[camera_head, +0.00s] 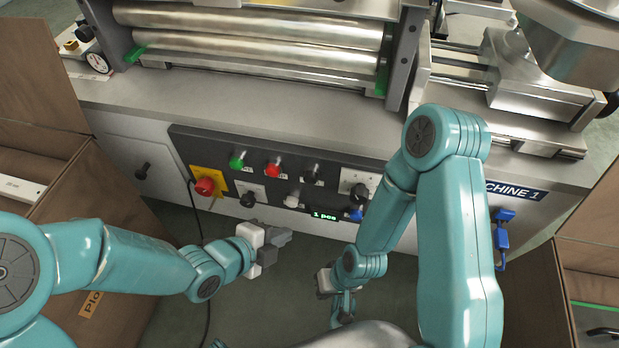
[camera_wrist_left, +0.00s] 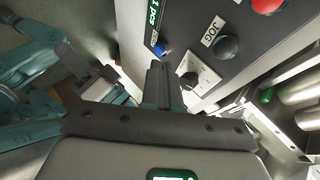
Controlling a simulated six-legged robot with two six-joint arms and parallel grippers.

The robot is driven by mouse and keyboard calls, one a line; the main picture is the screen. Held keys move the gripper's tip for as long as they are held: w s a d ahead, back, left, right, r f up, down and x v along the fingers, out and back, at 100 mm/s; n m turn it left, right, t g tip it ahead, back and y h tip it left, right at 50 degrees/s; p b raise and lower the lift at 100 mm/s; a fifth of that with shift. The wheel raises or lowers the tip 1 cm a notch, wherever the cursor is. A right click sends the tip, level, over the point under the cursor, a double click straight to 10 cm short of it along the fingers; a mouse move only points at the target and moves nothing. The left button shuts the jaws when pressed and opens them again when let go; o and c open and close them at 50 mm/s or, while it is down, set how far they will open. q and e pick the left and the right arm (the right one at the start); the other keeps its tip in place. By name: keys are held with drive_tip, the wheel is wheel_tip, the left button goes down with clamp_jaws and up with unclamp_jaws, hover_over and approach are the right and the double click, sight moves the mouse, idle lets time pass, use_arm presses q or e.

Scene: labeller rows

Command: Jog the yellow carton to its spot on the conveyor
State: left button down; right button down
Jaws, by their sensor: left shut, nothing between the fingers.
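The yellow carton does not show in either view, and I cannot make out a conveyor. The control panel (camera_head: 270,212) is on the front of the machine. Its black button (camera_head: 312,172) sits right of the red button; in the left wrist view this black button (camera_wrist_left: 226,47) has a JOG label (camera_wrist_left: 213,33) beside it. My left gripper (camera_head: 284,238) is shut and empty, below and in front of the panel. In the left wrist view its fingers (camera_wrist_left: 163,78) are near a knob on a white plate (camera_wrist_left: 202,75). My right gripper (camera_head: 335,290) hangs low, its fingers unclear.
A yellow-backed red button (camera_head: 205,186), a green button (camera_head: 237,160) and a blue button (camera_head: 355,213) are also on the panel. Metal rollers (camera_head: 250,50) lie above. Brown boxes flank the machine at left (camera_head: 120,210) and right (camera_head: 535,285). A blue part (camera_head: 502,240) hangs at right.

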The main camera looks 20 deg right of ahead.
sight(310, 179)
use_arm(q)
drive_tip(key=d+r+m, duration=0.1)
drive_tip(key=s+d+r+m+h, duration=0.1)
drive_tip(key=m, duration=0.1)
drive_tip(key=shift+d+r+m, duration=0.2)
drive_tip(key=shift+m, duration=0.1)
drive_tip(key=w+d+p, duration=0.4)
drive_tip(key=w+d, duration=0.1)
drive_tip(key=w, duration=0.2)
drive_tip(key=shift+w, duration=0.2)
idle(1.9)
drive_tip(key=shift+w+d, duration=0.2)
drive_tip(key=shift+w, duration=0.15)
